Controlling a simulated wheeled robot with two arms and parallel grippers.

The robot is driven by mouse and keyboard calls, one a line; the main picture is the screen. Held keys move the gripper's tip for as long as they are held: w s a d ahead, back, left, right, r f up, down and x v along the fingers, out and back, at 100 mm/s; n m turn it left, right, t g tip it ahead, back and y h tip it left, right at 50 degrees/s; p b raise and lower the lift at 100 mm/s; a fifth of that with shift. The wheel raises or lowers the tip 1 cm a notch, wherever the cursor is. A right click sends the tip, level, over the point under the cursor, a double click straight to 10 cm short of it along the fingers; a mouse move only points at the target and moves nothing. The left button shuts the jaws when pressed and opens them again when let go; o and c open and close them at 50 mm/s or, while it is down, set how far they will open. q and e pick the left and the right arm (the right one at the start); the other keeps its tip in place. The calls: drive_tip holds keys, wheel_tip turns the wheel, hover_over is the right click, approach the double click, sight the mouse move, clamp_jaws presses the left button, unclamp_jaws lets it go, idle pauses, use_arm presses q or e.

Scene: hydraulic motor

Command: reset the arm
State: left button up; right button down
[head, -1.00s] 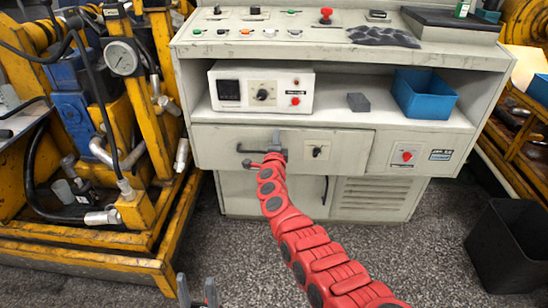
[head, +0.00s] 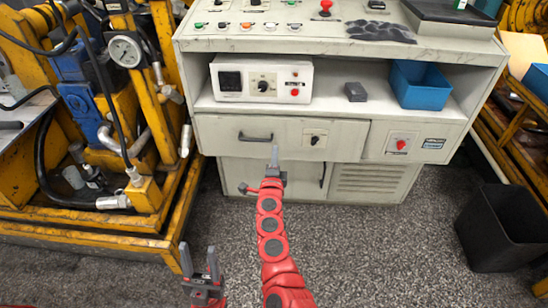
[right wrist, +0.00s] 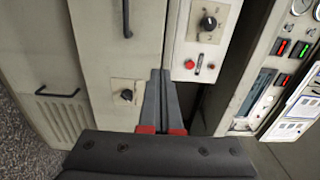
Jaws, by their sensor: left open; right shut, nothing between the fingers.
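My right gripper (head: 275,152) is at the end of the red arm, in front of the grey control cabinet (head: 345,210). Its fingers are together with nothing between them. They point up at the lower edge of the drawer (head: 225,135), below and right of the drawer handle (head: 255,138), and appear apart from it. In the right wrist view the closed fingers (right wrist: 160,75) point toward pale cabinet panels with knobs and handles. My left gripper (head: 199,258) is low in the head view, with its two fingers apart and empty, over the floor.
The cabinet's open shelf holds a white control box (head: 262,78), a small dark block (head: 355,92) and a blue bin (head: 420,84). Yellow hydraulic machinery (head: 110,215) stands at left. A black waste bin (head: 505,228) stands at right. The speckled floor (head: 370,240) between is clear.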

drive_tip(key=shift+s, duration=1.4)
